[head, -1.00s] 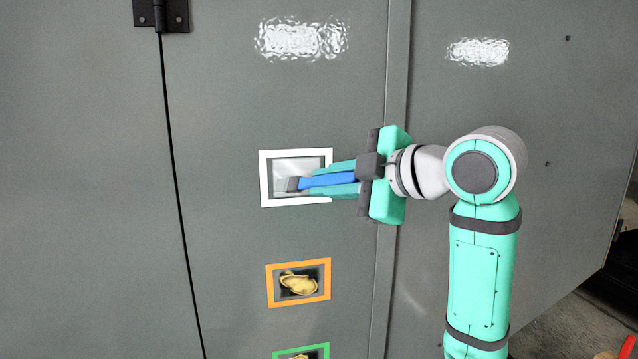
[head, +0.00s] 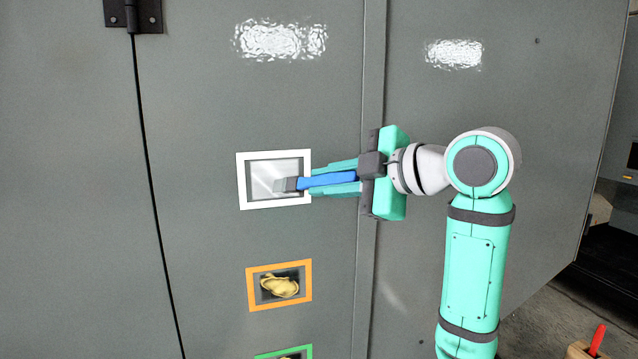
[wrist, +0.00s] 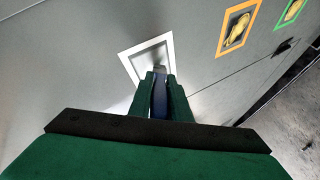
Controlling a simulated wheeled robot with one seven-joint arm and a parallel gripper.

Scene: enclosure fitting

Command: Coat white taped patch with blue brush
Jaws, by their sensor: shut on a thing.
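The white taped patch (head: 240,182) is a white square frame on the grey cabinet door, with a lighter grey area inside. My gripper (head: 335,178) is shut on the blue brush (head: 328,180), which lies nearly level and points left. The brush's grey head (head: 284,185) is over the lower middle of the patch's inside; whether it touches the surface I cannot tell. In the wrist view the white frame (wrist: 130,64) lies just beyond the fingers (wrist: 160,92), and the blue brush (wrist: 159,98) sits between them.
Below are an orange taped frame (head: 250,291) with a yellow blotch inside and a green taped frame (head: 270,354), partly cut off. A black hinge (head: 132,14) is at the upper left. A container with a red-handled thing (head: 598,338) stands at the lower right.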

